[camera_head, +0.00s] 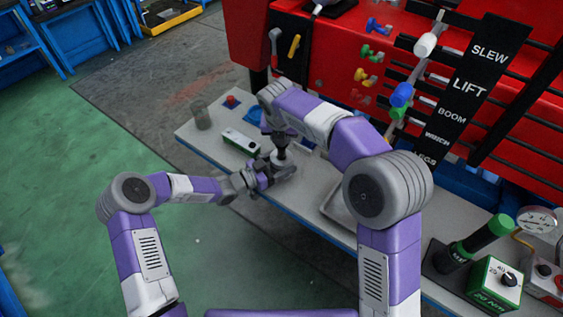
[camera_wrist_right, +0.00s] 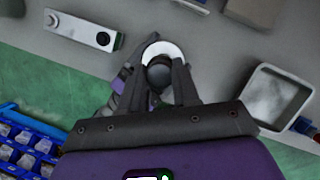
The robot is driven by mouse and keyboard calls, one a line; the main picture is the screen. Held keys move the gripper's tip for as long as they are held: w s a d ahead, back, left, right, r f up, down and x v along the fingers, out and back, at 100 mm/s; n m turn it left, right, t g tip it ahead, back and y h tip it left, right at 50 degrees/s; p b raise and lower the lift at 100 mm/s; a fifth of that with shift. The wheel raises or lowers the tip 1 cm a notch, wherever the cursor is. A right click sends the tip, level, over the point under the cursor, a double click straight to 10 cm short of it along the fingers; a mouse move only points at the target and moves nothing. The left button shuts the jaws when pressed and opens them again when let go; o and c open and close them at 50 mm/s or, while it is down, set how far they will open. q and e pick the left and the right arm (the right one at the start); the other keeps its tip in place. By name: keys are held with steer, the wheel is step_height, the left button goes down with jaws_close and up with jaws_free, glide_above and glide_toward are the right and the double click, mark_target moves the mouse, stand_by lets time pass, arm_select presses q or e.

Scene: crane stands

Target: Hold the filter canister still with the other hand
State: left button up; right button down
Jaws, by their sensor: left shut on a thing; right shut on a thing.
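The filter canister (camera_head: 281,157) is a small pale round body standing at the front part of the grey bench. In the right wrist view its white rim (camera_wrist_right: 165,48) shows around a dark round top (camera_wrist_right: 159,75). My left gripper (camera_head: 268,170) comes in from the left, low, and is shut on the canister's side. My right gripper (camera_head: 279,142) points down from above; in its wrist view its two fingers (camera_wrist_right: 160,82) are shut on the dark top. The arms and fingers hide much of the canister and the exact contact.
On the bench (camera_head: 310,195) are a green-and-white box (camera_head: 241,141), a glass jar (camera_head: 202,115), and a shallow tray (camera_head: 340,208). The red crane panel (camera_head: 340,60) stands behind. A green-handled tool (camera_head: 487,236) and a 20 NM box (camera_head: 494,284) are at the right.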

steer(key=shift+r, duration=1.25)
arm_select(q)
steer(key=o, duration=1.4)
steer(key=v, duration=1.2)
steer(key=shift+s+f, duration=0.1)
